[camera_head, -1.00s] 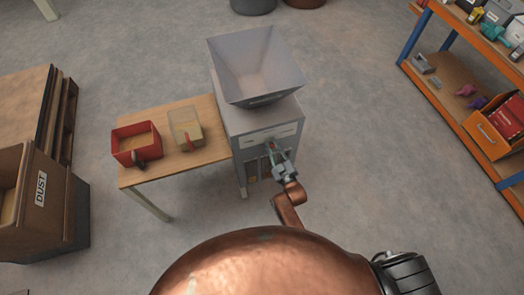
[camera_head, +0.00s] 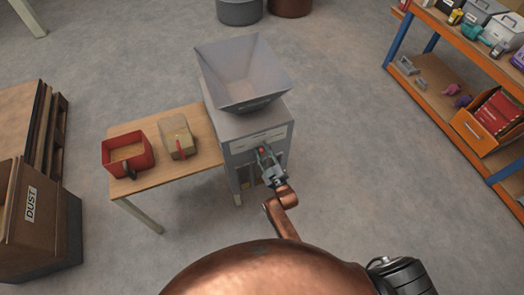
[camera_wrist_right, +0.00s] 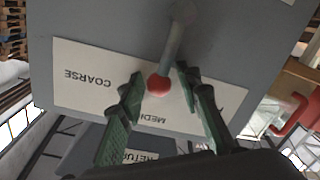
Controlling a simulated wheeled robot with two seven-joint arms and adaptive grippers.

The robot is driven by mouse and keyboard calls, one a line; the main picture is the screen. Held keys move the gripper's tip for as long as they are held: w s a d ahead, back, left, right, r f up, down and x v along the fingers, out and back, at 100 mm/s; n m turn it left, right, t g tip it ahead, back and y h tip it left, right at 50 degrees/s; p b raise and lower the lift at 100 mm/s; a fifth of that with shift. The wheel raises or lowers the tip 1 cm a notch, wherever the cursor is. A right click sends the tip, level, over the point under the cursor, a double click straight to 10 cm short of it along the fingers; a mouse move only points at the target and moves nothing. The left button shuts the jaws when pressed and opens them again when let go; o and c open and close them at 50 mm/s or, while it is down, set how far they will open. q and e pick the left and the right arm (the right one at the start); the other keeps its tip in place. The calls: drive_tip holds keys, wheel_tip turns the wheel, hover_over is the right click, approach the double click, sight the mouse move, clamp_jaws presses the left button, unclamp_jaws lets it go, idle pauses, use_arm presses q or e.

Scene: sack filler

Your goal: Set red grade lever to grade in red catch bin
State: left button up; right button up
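The grade lever (camera_wrist_right: 174,45) ends in a red knob (camera_wrist_right: 158,84) in the right wrist view. The knob is over a white label plate (camera_wrist_right: 80,75) that shows upside down. The words COARSE and part of "MEDI" are readable; the knob is beside "MEDI". My right gripper (camera_wrist_right: 160,77) is open, its green fingers on either side of the knob. In the head view my right gripper (camera_head: 265,158) is at the front of the grey sack filler (camera_head: 238,150). The red catch bin (camera_head: 107,160) stands on the wooden table with tan material inside. My left gripper is out of view.
A DUST box (camera_head: 38,235) is at lower left. An orange shelf (camera_head: 440,105) stands at right. The floor between filler and shelf is clear.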

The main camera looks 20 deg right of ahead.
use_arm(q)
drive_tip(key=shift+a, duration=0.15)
use_arm(e)
drive_tip(key=shift+o, duration=0.3)
drive_tip(key=s+d, duration=0.1)
drive_tip(key=s, duration=1.1)
drive_tip(key=shift+d+r, duration=0.2)
drive_tip(key=shift+r, duration=0.05)
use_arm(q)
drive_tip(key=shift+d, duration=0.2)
use_arm(e)
drive_tip(key=shift+w, duration=0.1)
